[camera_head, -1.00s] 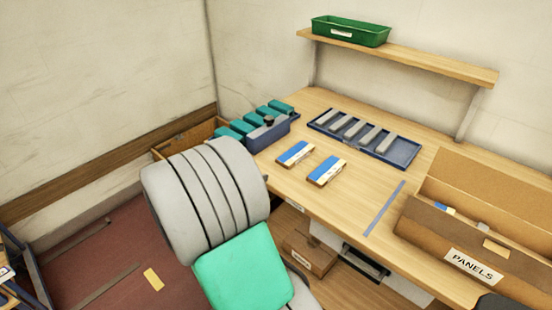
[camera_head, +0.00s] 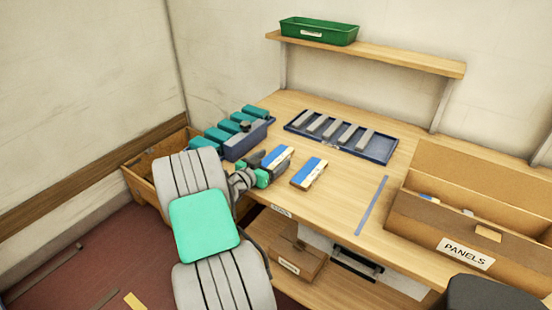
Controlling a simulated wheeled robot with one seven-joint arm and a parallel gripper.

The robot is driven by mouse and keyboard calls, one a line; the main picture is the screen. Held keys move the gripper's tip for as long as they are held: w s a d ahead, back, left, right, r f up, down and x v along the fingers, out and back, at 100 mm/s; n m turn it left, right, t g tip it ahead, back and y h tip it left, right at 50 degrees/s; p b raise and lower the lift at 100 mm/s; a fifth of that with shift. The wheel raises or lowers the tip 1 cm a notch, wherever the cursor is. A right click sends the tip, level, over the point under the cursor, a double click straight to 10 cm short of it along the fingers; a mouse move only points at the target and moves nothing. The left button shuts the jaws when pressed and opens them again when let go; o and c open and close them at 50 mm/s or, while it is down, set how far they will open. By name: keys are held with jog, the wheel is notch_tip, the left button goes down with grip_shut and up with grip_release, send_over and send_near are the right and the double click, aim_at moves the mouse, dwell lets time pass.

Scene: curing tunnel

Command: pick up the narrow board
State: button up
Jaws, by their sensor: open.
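Two small boards with blue and white tops and wood-coloured edges lie side by side on the wooden bench: a left board (camera_head: 279,156) and a right board (camera_head: 309,173). They look much alike in size, and I cannot tell surely which is the narrow one. My gripper (camera_head: 265,167) is open at the near left end of the left board, with dark fingers and teal parts around that end. Whether the fingers touch the board is not clear. The right board lies apart from my gripper, a little to its right.
A blue tray (camera_head: 379,155) with several grey bars lies behind the boards. A blue rack (camera_head: 245,143) with teal blocks stands to the left. A cardboard PANELS box (camera_head: 430,231) stands right, beyond a blue strip (camera_head: 372,205). A shelf (camera_head: 400,60) holds a green bin (camera_head: 318,34).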

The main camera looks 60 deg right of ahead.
jog(key=shift+c, duration=0.3)
jog(key=c, duration=1.4)
